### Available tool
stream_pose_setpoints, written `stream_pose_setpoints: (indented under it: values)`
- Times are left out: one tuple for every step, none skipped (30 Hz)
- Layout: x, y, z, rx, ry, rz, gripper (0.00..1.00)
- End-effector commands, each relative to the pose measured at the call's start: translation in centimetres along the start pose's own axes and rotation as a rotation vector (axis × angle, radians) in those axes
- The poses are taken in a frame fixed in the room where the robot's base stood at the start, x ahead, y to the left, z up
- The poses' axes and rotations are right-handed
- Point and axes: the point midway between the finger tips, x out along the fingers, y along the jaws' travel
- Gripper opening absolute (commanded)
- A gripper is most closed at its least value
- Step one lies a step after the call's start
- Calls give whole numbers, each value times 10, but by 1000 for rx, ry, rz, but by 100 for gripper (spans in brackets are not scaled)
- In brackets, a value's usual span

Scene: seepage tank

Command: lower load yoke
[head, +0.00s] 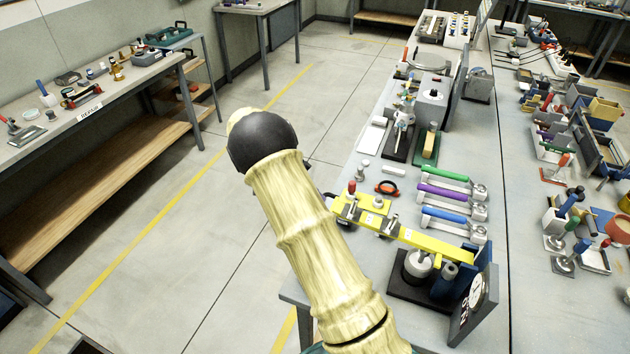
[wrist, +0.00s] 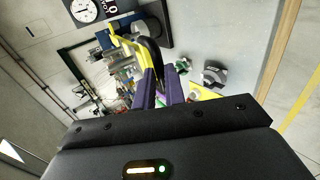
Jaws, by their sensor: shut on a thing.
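The load yoke (head: 418,240) is a long yellow bar in the head view, running from a wider left end with a red knob to a gauge stand at lower right. It also shows in the wrist view as a yellow strip (wrist: 125,46) leading from my gripper towards the gauge. The fingers partly hide the grip. My arm hides the gripper in the head view. The round gauge (head: 477,293) with a blue backing stands at the yoke's right end, above a black base.
Green, purple and blue handled tools (head: 447,198) lie just beyond the yoke. The bench (head: 485,150) is crowded at right. A repair bench (head: 135,85) stands at left, with clear floor between.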

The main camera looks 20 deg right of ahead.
Motion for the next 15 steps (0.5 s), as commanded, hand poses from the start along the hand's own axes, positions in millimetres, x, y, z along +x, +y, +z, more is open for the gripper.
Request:
stream_pose_setpoints:
  values:
    - [10, -17, -1, 4, 7, 2, 0]
    - [14, -24, 0, 3, 9, 2, 0]
    - [17, -31, 1, 3, 12, 1, 0]
    - [19, -36, 2, 2, 14, 1, 0]
    - [21, -41, 2, 1, 16, 0, 0]
    - [24, -47, 3, 1, 18, 0, 0]
    - [25, -50, 3, 0, 20, -1, 0]
    - [27, -53, 4, -1, 21, -1, 0]
    - [28, -56, 4, -2, 23, -2, 0]
    - [30, -59, 5, -3, 23, -3, 0]
    - [31, -61, 5, -4, 24, -3, 0]
    - [32, -63, 6, -6, 23, -3, 0]
    - [33, -65, 6, -7, 22, -3, 0]
    - [34, -66, 7, -8, 21, -3, 0]
    - [34, -67, 8, -9, 19, -3, 0]
